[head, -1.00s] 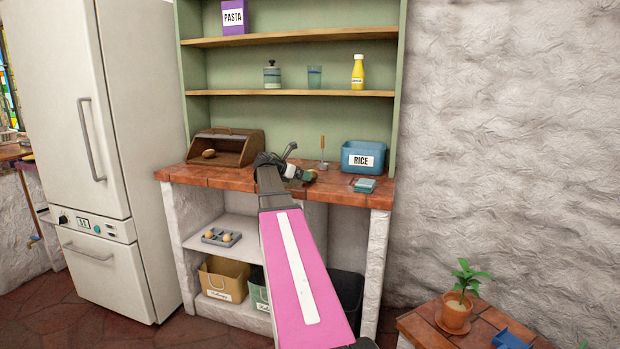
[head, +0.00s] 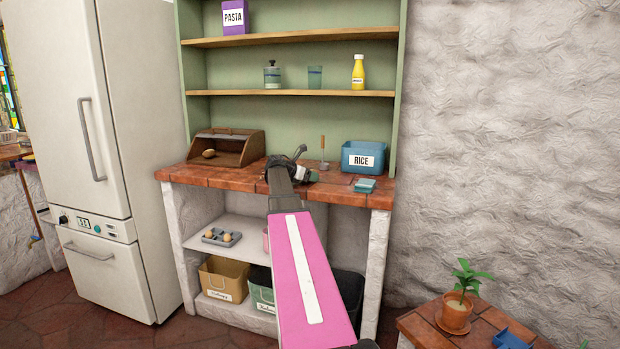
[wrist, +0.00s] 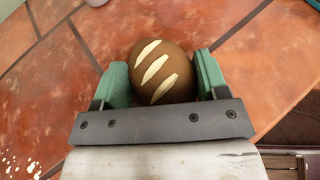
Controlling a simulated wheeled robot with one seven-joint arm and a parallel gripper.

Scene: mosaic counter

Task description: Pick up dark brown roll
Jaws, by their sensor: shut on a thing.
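The dark brown roll (wrist: 161,72) has pale slash marks on top and shows in the wrist view between the two green finger pads. My gripper (wrist: 162,82) is shut on it, one pad on each side. The red tiled counter shows beneath the roll; I cannot tell whether the roll touches it. In the head view my gripper (head: 306,176) is over the middle of the counter (head: 225,178), and my arm hides much of that spot.
An open wooden bread box (head: 240,150) with a lighter roll (head: 209,154) stands at the left. A blue RICE bin (head: 364,157) and a small blue container (head: 365,185) are at the right. An upright wooden-handled utensil (head: 323,150) stands behind my gripper. Shelves rise above.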

